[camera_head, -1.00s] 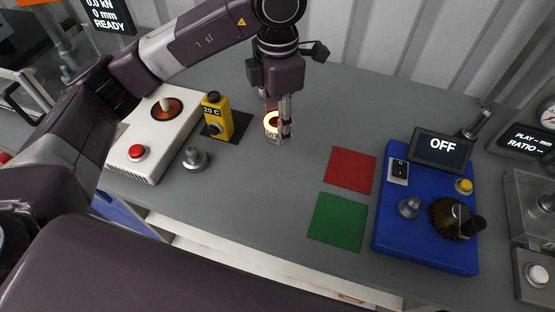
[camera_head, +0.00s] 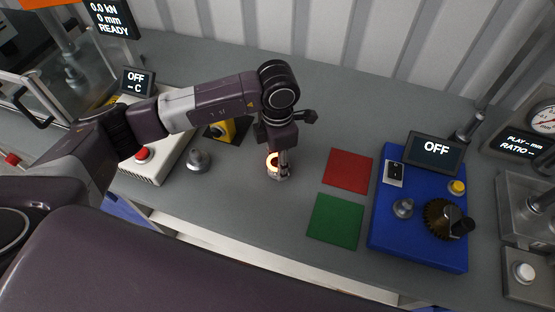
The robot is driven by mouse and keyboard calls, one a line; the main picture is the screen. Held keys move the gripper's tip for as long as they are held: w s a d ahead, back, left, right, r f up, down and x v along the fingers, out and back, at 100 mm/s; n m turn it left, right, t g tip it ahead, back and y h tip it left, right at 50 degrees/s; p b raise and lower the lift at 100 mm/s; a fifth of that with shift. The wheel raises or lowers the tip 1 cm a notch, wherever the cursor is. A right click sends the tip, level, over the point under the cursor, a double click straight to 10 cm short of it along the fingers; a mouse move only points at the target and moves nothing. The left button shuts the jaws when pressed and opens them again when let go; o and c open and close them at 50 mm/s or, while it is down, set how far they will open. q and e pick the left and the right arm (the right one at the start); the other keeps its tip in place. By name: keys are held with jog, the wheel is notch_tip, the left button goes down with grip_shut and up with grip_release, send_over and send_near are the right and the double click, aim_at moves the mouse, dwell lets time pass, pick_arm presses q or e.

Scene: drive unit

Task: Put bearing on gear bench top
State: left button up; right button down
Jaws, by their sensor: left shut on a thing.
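My left gripper (camera_head: 279,172) hangs down over the middle of the grey bench top (camera_head: 240,208). It is shut on the bearing (camera_head: 272,160), a ring that glows orange in its middle. The fingers partly hide the ring. I cannot tell whether the ring touches the bench top or hangs just above it. To its right stands a blue gear unit (camera_head: 408,238) with an OFF display (camera_head: 436,150), a dark toothed gear (camera_head: 441,219) and a grey metal post (camera_head: 403,208). My right gripper is not in view.
A red square (camera_head: 348,170) and a green square (camera_head: 335,220) lie between my gripper and the blue unit. A white heater box (camera_head: 150,167) with a red button, a yellow device (camera_head: 222,131) and a grey stepped piece (camera_head: 198,161) stand to the left.

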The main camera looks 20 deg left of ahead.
pick_arm(q)
jog(key=shift+f, duration=0.1)
jog(key=o, duration=0.9)
jog(key=shift+f, duration=0.1)
jog(key=o, duration=0.5)
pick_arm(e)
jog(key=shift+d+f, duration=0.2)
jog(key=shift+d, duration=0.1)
pick_arm(q)
jog(key=shift+r, duration=0.5)
notch_tip(320, 180, up, 12)
jog(key=b, duration=0.2)
jog(key=shift+f+b, duration=0.25)
jog(key=shift+b, duration=0.15)
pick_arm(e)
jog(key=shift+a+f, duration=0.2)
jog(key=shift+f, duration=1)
